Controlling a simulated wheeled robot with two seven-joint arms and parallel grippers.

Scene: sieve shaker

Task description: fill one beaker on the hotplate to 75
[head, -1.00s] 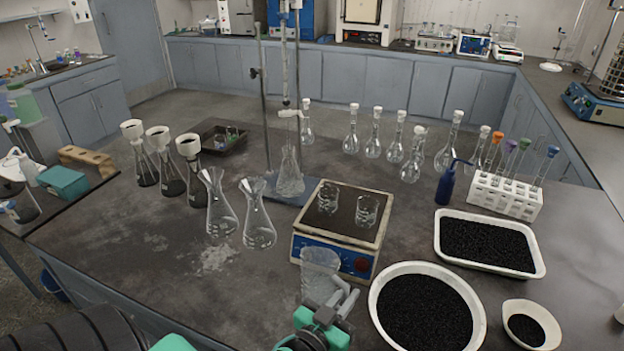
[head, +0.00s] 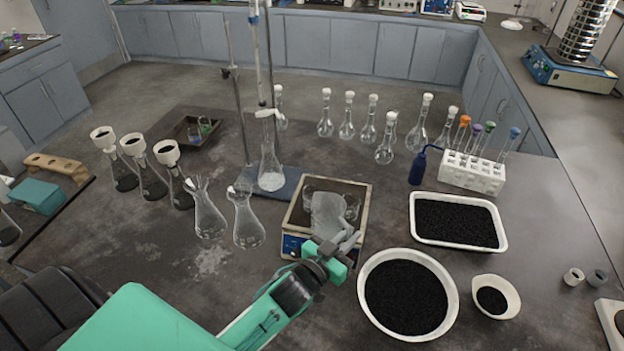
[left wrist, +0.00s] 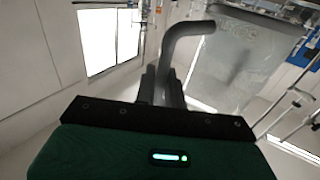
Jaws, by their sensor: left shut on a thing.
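The hotplate (head: 359,187) has a light body, a dark top and a blue front panel. Two clear glass beakers stand on it; the left one (head: 308,188) and the right one (head: 352,206) are partly hidden behind a translucent grey jug (head: 328,212). My left gripper (head: 337,252) is shut on the jug's handle and holds the jug over the front of the hotplate, before the beakers. The handle (left wrist: 186,42) and the clear jug wall (left wrist: 235,75) also show in the left wrist view. I cannot tell the jug's fill level. My right gripper is out of view.
Two empty flasks (head: 248,222) stand left of the hotplate. A stand with a burette and flask (head: 271,165) is behind it. A round bowl of black grains (head: 365,308) and a white tray (head: 414,228) lie to the right.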

